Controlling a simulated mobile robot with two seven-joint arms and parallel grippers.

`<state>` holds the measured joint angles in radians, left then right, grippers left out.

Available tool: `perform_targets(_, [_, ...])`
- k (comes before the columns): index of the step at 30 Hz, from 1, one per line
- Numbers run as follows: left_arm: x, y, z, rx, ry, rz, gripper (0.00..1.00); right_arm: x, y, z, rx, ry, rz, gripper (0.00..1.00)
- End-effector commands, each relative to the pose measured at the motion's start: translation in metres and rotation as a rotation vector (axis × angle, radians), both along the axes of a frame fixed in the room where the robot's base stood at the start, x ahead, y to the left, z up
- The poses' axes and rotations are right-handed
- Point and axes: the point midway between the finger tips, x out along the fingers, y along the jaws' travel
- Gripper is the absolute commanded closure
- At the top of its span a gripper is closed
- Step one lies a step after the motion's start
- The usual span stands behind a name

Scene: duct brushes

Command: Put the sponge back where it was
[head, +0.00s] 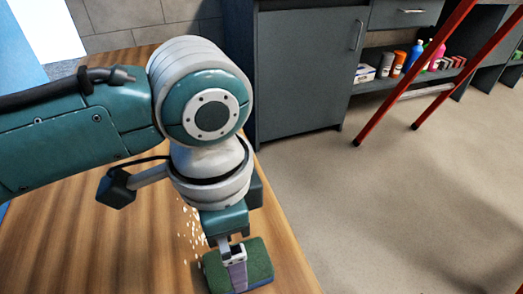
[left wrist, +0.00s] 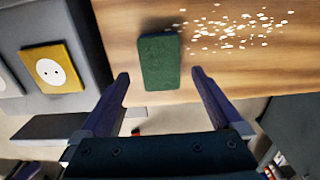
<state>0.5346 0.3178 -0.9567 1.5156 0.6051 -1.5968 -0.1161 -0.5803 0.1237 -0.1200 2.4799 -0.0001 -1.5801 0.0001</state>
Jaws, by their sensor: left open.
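The green sponge (head: 262,262) lies on the wooden table near its right edge in the head view. It also shows in the left wrist view (left wrist: 159,62), with bare wood around it and white crumbs to its right. My left gripper (head: 238,277) is over the sponge in the head view and hides part of it. In the left wrist view the fingers of my left gripper (left wrist: 160,75) are wide apart, one on each side of the sponge, with gaps between. My right gripper is not in view.
White crumbs (head: 192,232) lie scattered on the wooden table (head: 90,235). A dark cabinet (head: 305,80) stands behind the table, with bottles (head: 414,55) on a shelf to its right. Red slanted poles (head: 415,70) stand at the upper right. The floor (head: 400,200) right of the table is clear.

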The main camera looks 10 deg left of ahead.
Motion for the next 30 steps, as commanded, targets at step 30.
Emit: perform_targets(30, [-0.079, 0.008, 0.066, -0.283, -0.173, 0.52, 0.0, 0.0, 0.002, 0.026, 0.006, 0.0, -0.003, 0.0])
